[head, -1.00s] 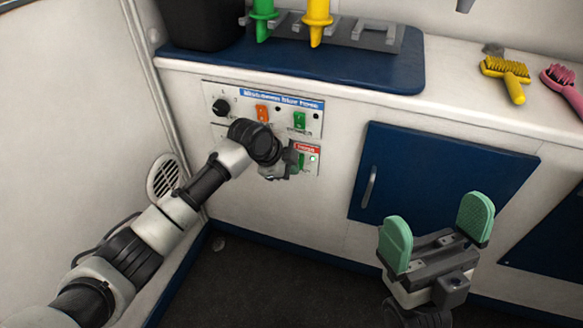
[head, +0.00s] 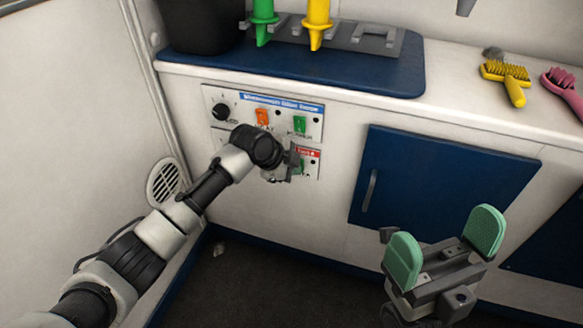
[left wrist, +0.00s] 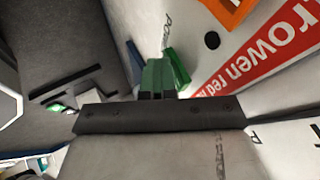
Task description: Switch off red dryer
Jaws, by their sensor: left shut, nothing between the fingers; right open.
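The lower panel with the red label (head: 308,153) is on the white cabinet front, partly hidden by my left gripper (head: 290,165). The small indicator (head: 313,162) on this panel looks dark. In the left wrist view, a large red label (left wrist: 262,65) reading partly "rowen red" shows beside a green switch (left wrist: 176,68). My left gripper's green fingertips (left wrist: 158,78) are shut and empty, right by this switch; I cannot tell whether they touch it. My right gripper (head: 445,245), with green pads, is open and empty in front of the cabinet.
Above is a blue-labelled panel (head: 282,104) with a black knob (head: 221,111), an orange switch (head: 262,117) and a green switch (head: 300,125). A blue cabinet door (head: 430,185) is to the right. Brushes lie on the counter. A white wall (head: 75,110) stands at left.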

